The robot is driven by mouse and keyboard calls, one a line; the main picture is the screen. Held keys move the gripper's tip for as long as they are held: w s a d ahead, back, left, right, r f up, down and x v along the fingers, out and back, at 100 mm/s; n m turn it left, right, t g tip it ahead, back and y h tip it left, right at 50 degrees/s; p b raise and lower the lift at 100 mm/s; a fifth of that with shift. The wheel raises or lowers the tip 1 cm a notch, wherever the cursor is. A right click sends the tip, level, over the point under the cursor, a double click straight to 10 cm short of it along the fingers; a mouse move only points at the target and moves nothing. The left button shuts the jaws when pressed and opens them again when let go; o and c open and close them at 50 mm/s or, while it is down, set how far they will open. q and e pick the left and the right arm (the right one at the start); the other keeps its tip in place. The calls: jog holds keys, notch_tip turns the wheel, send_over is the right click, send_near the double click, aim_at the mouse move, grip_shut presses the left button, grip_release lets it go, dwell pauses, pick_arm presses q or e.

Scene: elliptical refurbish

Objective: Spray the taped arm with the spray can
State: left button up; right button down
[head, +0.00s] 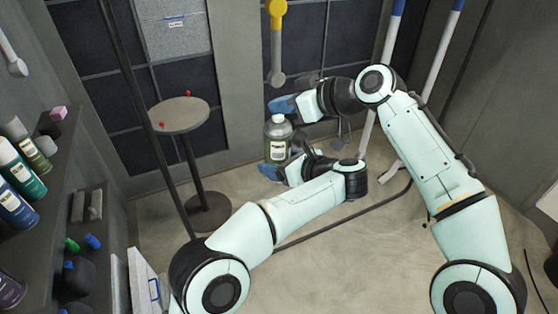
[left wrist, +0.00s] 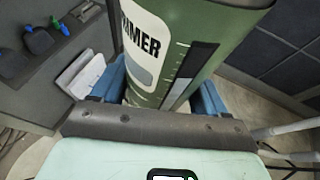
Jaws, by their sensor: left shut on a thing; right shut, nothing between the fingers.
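A green spray can (head: 277,145) with a pale top stands upright in the head view, in front of the wall. My left gripper (head: 272,172) is shut on the can's lower part, with blue fingers on both sides. My right gripper (head: 283,104) is shut and empty, close to the can's top; I cannot tell whether it touches. A yellow and grey arm-like piece (head: 278,40) hangs on the wall above; I cannot make out tape on it.
A round grey stand (head: 179,115) with small red pieces on top is left of the can. Several cans and bottles fill a dark shelf (head: 75,160) at the left. White poles with blue ends (head: 390,45) lean at the right. A dark cable crosses the floor.

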pick_arm(q)
jog(key=shift+r, duration=0.2)
pick_arm(e)
jog(key=shift+f, duration=0.4)
jog(key=shift+r, duration=0.1)
pick_arm(q)
jog(key=shift+f, duration=0.1)
pick_arm(e)
jog(key=shift+r, duration=2.55)
jog(key=v, duration=1.2)
jog(key=shift+f, duration=0.1)
